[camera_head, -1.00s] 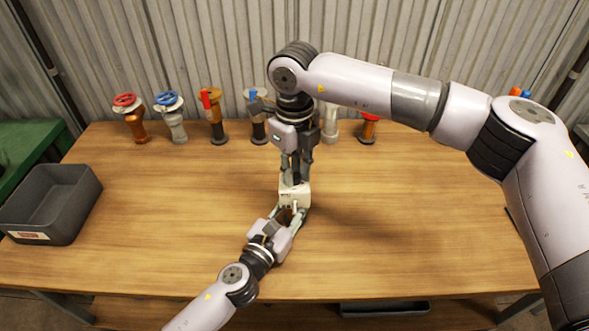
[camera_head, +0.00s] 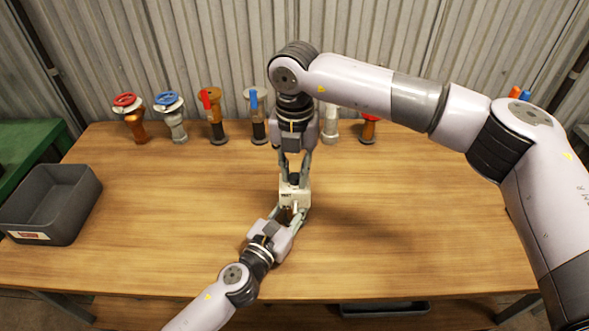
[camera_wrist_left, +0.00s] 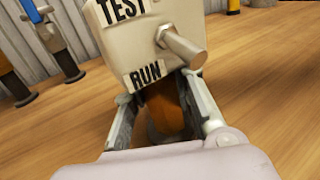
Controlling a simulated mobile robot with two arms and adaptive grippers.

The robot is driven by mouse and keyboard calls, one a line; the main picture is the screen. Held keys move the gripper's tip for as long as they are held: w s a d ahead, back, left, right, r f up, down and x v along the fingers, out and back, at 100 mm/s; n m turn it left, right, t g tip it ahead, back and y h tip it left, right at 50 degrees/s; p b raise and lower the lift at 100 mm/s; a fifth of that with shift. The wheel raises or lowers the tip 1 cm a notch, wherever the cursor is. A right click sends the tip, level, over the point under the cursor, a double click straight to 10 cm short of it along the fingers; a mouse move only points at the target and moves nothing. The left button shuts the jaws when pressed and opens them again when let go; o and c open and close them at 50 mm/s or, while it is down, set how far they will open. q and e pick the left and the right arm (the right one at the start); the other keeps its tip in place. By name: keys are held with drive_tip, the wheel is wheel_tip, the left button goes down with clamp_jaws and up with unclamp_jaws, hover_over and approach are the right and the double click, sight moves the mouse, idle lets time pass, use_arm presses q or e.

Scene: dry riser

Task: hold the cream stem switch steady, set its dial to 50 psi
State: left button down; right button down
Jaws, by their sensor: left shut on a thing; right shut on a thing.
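The cream stem switch (camera_head: 295,197) stands upright near the middle of the table. In the left wrist view its cream box (camera_wrist_left: 140,45) carries TEST and RUN labels, with a metal lever (camera_wrist_left: 182,46) sticking out. My left gripper (camera_head: 289,216) comes from the front and is shut around the orange-brown stem (camera_wrist_left: 163,108) below the box. My right gripper (camera_head: 294,177) points down from above, shut on the dark dial on top of the switch. The fingers partly cover the dial, and its reading cannot be made out.
A row of valves lines the back of the table, including a red-wheeled one (camera_head: 134,121) and a blue-wheeled one (camera_head: 173,119). A grey bin (camera_head: 82,205) sits at the left edge. The table (camera_head: 410,220) is clear on both sides of the switch.

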sight(295, 176)
drive_tip(key=m, duration=0.5)
drive_tip(key=shift+w, duration=0.1)
drive_tip(key=shift+m, duration=0.4)
drive_tip(key=c, duration=1.4)
unclamp_jaws()
wheel_tip(295, 176, up, 12)
drive_tip(key=shift+r, duration=0.1)
